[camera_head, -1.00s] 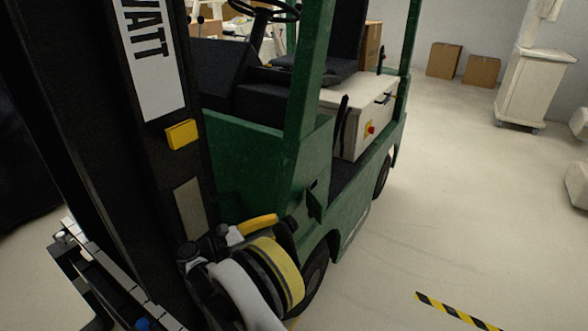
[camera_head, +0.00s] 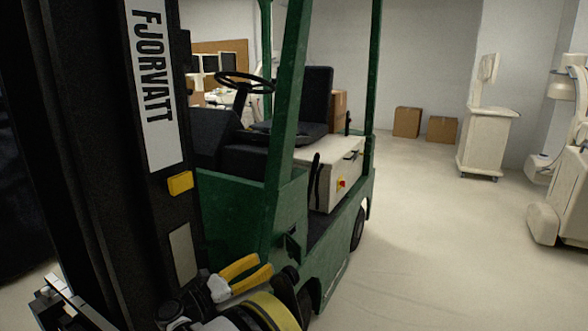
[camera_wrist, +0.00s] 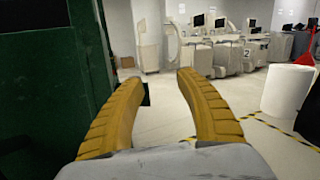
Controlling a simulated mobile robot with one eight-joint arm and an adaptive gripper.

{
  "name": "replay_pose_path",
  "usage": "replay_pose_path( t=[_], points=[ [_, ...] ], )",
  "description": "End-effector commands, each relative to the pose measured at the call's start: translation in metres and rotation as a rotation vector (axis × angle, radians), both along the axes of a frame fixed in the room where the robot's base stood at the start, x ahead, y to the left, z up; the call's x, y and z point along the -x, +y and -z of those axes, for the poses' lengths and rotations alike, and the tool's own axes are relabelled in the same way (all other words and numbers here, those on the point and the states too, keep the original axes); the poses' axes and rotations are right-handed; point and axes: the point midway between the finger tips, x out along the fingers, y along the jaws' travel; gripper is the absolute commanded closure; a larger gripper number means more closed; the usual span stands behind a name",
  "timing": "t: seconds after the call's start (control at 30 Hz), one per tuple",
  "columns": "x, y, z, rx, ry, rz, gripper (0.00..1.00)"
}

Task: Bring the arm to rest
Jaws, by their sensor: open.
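My gripper (camera_wrist: 160,112) shows in the wrist view as two yellow ribbed fingers, apart, with nothing between them. In the head view my gripper (camera_head: 243,275) is low in the picture, with its yellow fingers in front of the green forklift's side. The green forklift (camera_head: 262,215) fills the left and middle of the head view, with a black mast and a "FJORVATT" sign. In the wrist view a dark green surface (camera_wrist: 45,75) stands close on the left, behind the left finger.
Cardboard boxes (camera_head: 407,122) stand by the far wall. A white cabinet (camera_head: 487,140) and white equipment (camera_head: 565,200) stand at the right. A white cylinder (camera_wrist: 286,92) stands at the right of the wrist view, near yellow-black floor tape (camera_wrist: 258,127). The floor right of the forklift is clear.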

Motion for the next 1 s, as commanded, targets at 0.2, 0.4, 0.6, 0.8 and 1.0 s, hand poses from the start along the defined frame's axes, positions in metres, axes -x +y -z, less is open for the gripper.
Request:
replay_pose_path(
  t=[0.2, 0.4, 0.6, 0.8, 1.0],
  points=[
    [-0.038, -0.015, -0.090, 0.188, 0.028, -0.117, 0.58],
    [-0.069, -0.036, -0.223, 0.579, 0.115, -0.284, 0.58],
    [-0.059, -0.056, -0.311, 1.091, 0.276, -0.431, 0.58],
    [-0.005, -0.085, -0.318, 1.623, 0.503, -0.552, 0.58],
    [0.084, -0.137, -0.254, 2.128, 0.792, -0.705, 0.58]
  ],
)
